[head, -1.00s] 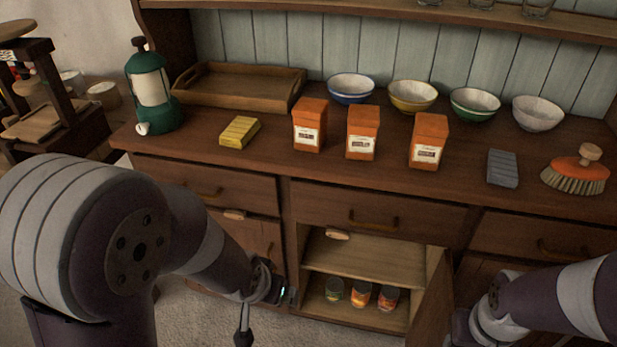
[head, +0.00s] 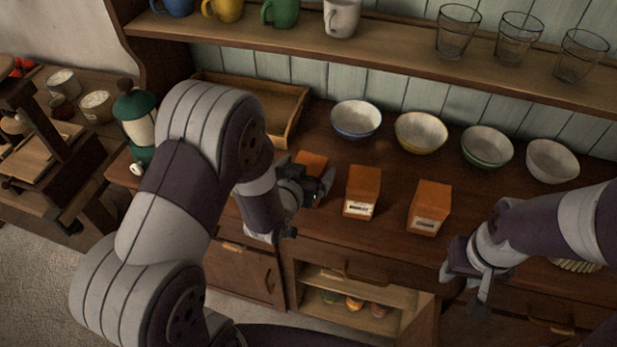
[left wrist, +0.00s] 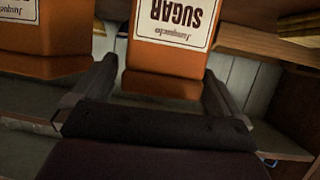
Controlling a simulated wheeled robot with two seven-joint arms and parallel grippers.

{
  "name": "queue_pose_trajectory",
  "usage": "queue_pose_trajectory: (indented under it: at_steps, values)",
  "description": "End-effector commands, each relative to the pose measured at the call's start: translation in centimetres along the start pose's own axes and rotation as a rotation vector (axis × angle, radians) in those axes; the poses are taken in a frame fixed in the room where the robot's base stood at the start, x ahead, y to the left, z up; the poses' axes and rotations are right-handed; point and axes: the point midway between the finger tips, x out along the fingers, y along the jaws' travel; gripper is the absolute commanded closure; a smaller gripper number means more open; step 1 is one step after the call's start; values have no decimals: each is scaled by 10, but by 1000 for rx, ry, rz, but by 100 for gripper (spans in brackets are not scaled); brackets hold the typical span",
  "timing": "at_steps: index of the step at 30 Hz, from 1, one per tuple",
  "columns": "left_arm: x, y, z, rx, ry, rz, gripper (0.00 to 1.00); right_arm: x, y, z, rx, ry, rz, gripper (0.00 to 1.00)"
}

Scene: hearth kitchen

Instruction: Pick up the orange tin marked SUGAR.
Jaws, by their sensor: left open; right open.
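The orange tin marked SUGAR (left wrist: 165,62) shows upside down in the left wrist view, between the two fingers of my left gripper (left wrist: 160,78). Gaps show between the tin and both fingers, so it is not clamped. In the head view it is the leftmost orange tin (head: 311,159), mostly hidden behind my left gripper (head: 311,190), which is open. Two similar tins, the middle one (head: 362,190) and the right one (head: 429,207), stand to its right on the counter. My right gripper (head: 464,287) is open and empty in front of the counter, at lower right.
A wooden tray (head: 288,122) and a green lantern (head: 137,128) stand at the left. Bowls, including a blue-rimmed one (head: 356,120), line the back. A shelf (head: 400,62) with mugs and glasses hangs above. A cabinet below stands open. The middle tin (left wrist: 45,40) is close beside one left finger.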

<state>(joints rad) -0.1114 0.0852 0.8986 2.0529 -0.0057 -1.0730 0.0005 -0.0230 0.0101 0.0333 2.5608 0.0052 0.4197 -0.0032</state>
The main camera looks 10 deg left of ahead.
Motion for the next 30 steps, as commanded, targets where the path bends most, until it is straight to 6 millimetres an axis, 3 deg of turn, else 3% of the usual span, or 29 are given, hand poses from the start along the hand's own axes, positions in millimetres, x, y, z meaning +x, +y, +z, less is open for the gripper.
queue_pose_trajectory:
  at_steps: [3, 9, 15, 23, 30]
  values:
    - [11, 0, 0, 0, 1, 0, 0, 0, 0, 0, 0, 0, 0, 57]
    - [12, 0, 1, 0, 0, 0, 0, 0, 0, 0, 0, 0, 0, 57]
    - [12, 0, 0, 0, 1, 0, 64, 0, 0, 0, 0, 0, 0, 57]
    - [10, 0, -6, 0, 5, 0, 64, -1, 0, 0, 0, 0, 0, 57]
    - [-11, 0, -58, 0, 10, 0, 64, -5, 0, -1, 0, 1, 0, 57]
